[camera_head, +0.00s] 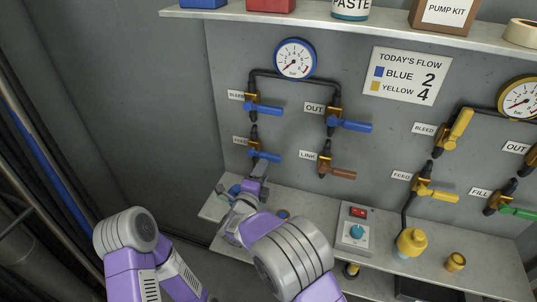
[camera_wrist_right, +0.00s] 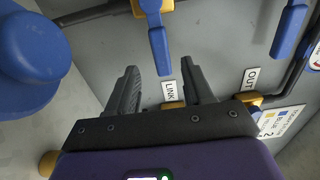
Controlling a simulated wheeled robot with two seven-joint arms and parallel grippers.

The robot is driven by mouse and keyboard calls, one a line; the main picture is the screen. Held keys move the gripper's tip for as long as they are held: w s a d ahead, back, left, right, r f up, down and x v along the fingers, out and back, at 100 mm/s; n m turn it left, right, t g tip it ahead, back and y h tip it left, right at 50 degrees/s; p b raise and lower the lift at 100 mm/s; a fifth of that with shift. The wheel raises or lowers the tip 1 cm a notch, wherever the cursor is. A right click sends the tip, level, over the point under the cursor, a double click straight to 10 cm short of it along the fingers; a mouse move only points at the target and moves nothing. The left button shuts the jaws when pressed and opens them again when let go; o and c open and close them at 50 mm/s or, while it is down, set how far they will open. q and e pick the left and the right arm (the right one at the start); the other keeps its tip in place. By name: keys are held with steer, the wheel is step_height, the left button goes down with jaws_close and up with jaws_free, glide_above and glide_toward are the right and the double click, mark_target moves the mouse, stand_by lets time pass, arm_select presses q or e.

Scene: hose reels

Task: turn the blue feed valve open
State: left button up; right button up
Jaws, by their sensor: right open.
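The blue feed valve (camera_head: 264,155) is on the left pipe set of the grey panel, beside its FEED label (camera_head: 239,141). Its blue lever points right, across the upright pipe. My right gripper (camera_head: 261,170) is just below this lever in the head view, open and empty. In the right wrist view its two fingers (camera_wrist_right: 160,75) stand apart. A blue lever (camera_wrist_right: 159,50) on a brass body, apparently the feed lever, lies ahead between the fingertips, with no clear contact. My left gripper is not in view.
Close by are the blue bleed lever (camera_head: 265,109), blue out lever (camera_head: 350,125) and brown link lever (camera_head: 337,173). A large blue round object (camera_wrist_right: 32,45) fills the wrist view's left.

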mark_target(269, 159)
steer(key=shift+b+x, duration=0.5)
steer(key=shift+x, duration=2.55)
steer(key=shift+s+d, duration=0.1)
jaws_close()
